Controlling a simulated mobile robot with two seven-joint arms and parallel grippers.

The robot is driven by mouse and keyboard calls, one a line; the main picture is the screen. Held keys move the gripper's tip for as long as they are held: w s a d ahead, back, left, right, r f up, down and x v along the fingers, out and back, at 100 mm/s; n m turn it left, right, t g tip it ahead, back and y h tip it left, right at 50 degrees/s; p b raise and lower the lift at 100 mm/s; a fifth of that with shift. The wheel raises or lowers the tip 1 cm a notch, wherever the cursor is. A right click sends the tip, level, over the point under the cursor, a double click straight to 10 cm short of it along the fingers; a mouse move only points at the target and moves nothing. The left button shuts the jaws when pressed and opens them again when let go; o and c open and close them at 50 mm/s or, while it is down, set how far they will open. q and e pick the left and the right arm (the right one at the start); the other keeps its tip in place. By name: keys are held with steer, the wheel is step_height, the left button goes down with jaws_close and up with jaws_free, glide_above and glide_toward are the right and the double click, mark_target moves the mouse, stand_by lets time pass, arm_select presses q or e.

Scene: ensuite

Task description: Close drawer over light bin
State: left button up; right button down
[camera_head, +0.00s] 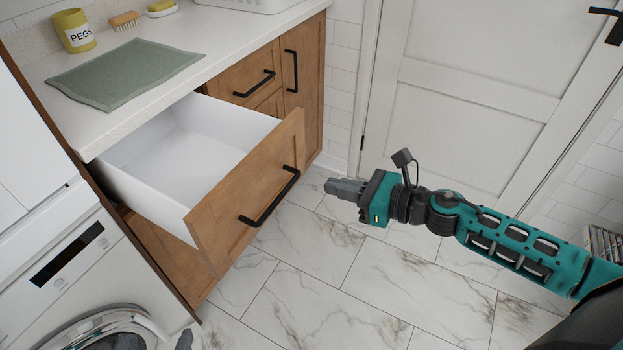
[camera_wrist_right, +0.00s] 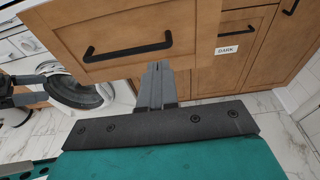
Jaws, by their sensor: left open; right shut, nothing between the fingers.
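The wooden drawer (camera_head: 248,190) with a black bar handle (camera_head: 270,200) is pulled well out from under the counter; its white inside looks empty. Its front and handle (camera_wrist_right: 125,48) also show in the right wrist view. My right gripper (camera_head: 333,187) is shut and empty, in front of the drawer, apart from the handle. Its closed fingers (camera_wrist_right: 157,85) point toward the cabinet, below the handle in the wrist view. My left gripper (camera_wrist_right: 40,90) is open at the left edge of the wrist view. No "light" label shows; the panel below the drawer is mostly hidden.
A panel with a "DARK" label (camera_wrist_right: 227,50) is right of the drawer. A washing machine (camera_head: 95,290) stands to the left. The counter holds a green cloth (camera_head: 125,72) and a PEGS pot (camera_head: 74,31). Marble floor (camera_head: 330,275) is clear before the drawer; a white door (camera_head: 470,90) is behind.

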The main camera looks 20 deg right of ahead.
mark_target(298, 178)
steer(key=x, duration=0.4)
steer(key=shift+w+a, duration=0.2)
steer(key=shift+w, duration=0.05)
arm_select(q)
steer(key=shift+s+a+p, duration=0.1)
steer(key=shift+p, duration=0.2)
arm_select(e)
steer(key=shift+x, duration=0.8)
arm_select(q)
steer(key=shift+r, duration=0.1)
